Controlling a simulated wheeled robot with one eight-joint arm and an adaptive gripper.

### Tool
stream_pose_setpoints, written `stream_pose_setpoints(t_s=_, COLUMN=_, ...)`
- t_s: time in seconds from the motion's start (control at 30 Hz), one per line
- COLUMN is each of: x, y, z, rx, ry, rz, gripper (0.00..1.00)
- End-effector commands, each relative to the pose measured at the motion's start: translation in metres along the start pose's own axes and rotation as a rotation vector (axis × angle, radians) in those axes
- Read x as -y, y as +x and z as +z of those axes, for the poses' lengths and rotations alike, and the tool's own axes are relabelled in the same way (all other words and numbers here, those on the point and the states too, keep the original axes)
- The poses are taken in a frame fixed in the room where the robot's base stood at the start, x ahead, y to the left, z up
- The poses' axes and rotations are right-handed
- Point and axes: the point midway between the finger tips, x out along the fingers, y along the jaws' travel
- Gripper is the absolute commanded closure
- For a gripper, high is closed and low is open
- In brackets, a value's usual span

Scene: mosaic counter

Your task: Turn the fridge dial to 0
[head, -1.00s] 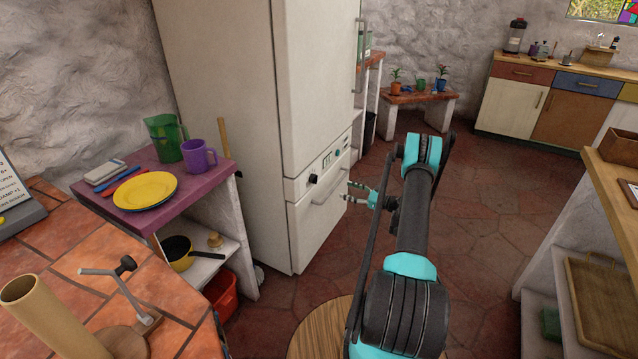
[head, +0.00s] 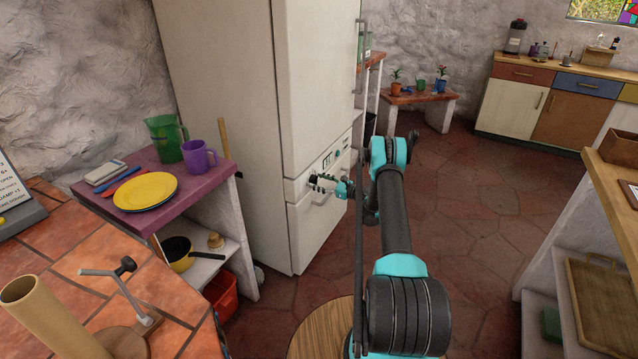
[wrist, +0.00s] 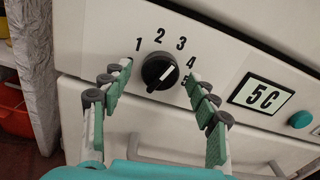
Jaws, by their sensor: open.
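The fridge (head: 235,100) is tall and cream, with a control panel across its front. In the wrist view its black dial (wrist: 160,71) shows numbers 1 to 5 around it. The dial's white mark points up and right, roughly between 3 and 4. No 0 is visible; the left finger covers part of that side. A display (wrist: 262,95) reads 5C. My gripper (wrist: 157,82) is open, one green-padded finger on each side of the dial; I cannot tell whether they touch it. In the head view my gripper (head: 320,184) is at the panel and hides the dial.
A teal button (wrist: 301,119) sits right of the display. A drawer handle (wrist: 205,158) runs below the panel. A purple-topped shelf (head: 205,190) with a yellow plate (head: 146,191) stands left of the fridge. The tiled floor (head: 480,220) to the right is clear.

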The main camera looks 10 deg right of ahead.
Motion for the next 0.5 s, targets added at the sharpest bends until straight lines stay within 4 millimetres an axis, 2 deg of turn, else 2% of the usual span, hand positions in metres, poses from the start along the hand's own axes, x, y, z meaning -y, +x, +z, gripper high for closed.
stream_pose_setpoints(t_s=0.23, x=0.0001, y=0.0003, z=0.0, rx=0.0, ry=0.0, rz=0.0, gripper=0.41)
stream_pose_setpoints(t_s=0.5, x=0.0, y=0.0001, z=0.0, rx=0.0, ry=0.0, rz=0.0, gripper=0.75)
